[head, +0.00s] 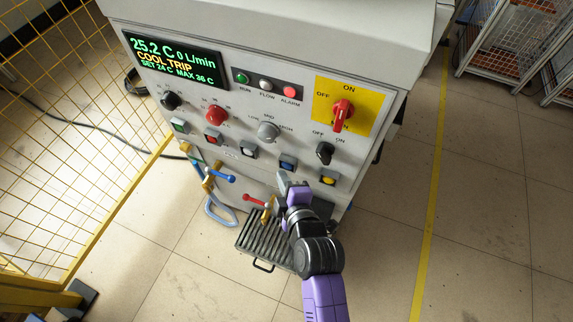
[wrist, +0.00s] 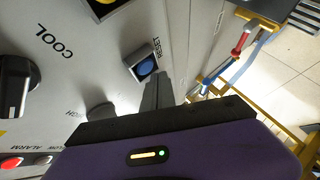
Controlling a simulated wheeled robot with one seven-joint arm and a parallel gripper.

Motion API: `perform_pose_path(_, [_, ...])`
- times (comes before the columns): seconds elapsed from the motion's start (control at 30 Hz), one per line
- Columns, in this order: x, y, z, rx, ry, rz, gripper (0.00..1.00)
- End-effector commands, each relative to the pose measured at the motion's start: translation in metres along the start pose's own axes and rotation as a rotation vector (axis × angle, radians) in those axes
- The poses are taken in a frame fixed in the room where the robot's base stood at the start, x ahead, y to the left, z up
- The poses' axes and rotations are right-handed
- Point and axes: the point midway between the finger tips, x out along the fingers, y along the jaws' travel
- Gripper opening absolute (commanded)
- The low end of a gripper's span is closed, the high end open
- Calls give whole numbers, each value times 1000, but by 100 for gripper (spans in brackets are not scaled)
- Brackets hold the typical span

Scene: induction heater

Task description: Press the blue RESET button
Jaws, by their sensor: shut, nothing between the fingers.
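The blue RESET button (head: 287,163) sits in a dark square frame on the panel's lower row, between a white button and a yellow button. In the wrist view the blue button (wrist: 144,67) shows beside its RESET label. My gripper (head: 283,182) is shut and empty, just below the blue button in the head view. In the wrist view the shut fingertips (wrist: 157,85) are close to the button's frame; I cannot tell whether they touch it.
Around it are the white button (head: 249,150), the yellow button (head: 328,177), a black OFF/ON knob (head: 325,152) and a grey knob (head: 268,131). A red-handled valve (head: 256,201) and a slatted tray (head: 262,243) lie below. A yellow mesh fence (head: 75,130) stands left. The display (head: 172,62) reads COOL TRIP.

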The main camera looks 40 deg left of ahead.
Motion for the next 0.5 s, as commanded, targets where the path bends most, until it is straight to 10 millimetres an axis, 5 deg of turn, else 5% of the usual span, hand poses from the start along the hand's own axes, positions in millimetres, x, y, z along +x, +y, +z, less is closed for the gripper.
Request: perform_pose_path(0.5, [6, 4, 4, 0, 0, 1, 0])
